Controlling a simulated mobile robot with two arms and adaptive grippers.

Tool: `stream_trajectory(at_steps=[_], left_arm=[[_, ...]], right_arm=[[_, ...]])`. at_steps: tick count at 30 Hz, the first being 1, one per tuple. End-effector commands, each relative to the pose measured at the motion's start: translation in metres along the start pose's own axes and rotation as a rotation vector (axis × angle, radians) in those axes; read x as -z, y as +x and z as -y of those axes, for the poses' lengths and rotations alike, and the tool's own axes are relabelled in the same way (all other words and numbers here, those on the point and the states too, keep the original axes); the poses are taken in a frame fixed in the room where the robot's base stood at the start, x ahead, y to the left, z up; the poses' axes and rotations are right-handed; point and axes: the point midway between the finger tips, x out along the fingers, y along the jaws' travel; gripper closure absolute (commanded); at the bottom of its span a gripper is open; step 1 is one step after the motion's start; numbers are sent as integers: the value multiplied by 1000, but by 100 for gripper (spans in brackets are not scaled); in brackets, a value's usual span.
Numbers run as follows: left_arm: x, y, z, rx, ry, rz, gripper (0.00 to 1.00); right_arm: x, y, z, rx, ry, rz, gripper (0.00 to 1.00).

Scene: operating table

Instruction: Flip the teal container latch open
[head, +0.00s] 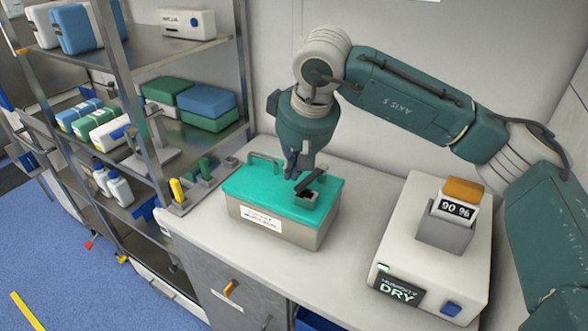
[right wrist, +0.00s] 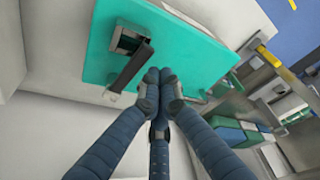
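The teal-lidded container (head: 262,185) stands on the pale counter, with a label on its grey front. Its dark latch (head: 307,181) is at the lid's right side, tilted up at an angle from a small recess. The latch (right wrist: 130,67) also shows in the right wrist view, beside the fingertips. My right gripper (head: 291,174) points down over the lid, just left of the latch. In the right wrist view the blue fingers of my right gripper (right wrist: 157,88) are together, with nothing seen between them. I cannot tell if they touch the latch. My left gripper is not in view.
A white device (head: 405,237) reading "DRY" stands on the counter to the right. A metal shelf rack (head: 160,60) with boxes and bottles is at the left. The counter in front of the container is clear.

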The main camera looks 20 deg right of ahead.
Motion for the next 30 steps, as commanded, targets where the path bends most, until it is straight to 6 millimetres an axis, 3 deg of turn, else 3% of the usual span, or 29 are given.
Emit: stream_trajectory(at_steps=[7,20,23,30], left_arm=[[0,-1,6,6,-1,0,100],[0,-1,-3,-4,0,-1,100],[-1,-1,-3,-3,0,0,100],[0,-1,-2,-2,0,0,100]], right_arm=[[6,2,-9,0,3,1,100],[9,2,-13,0,2,-1,100],[9,-5,-13,-1,2,-2,100],[10,-44,-12,-1,1,-4,100]])
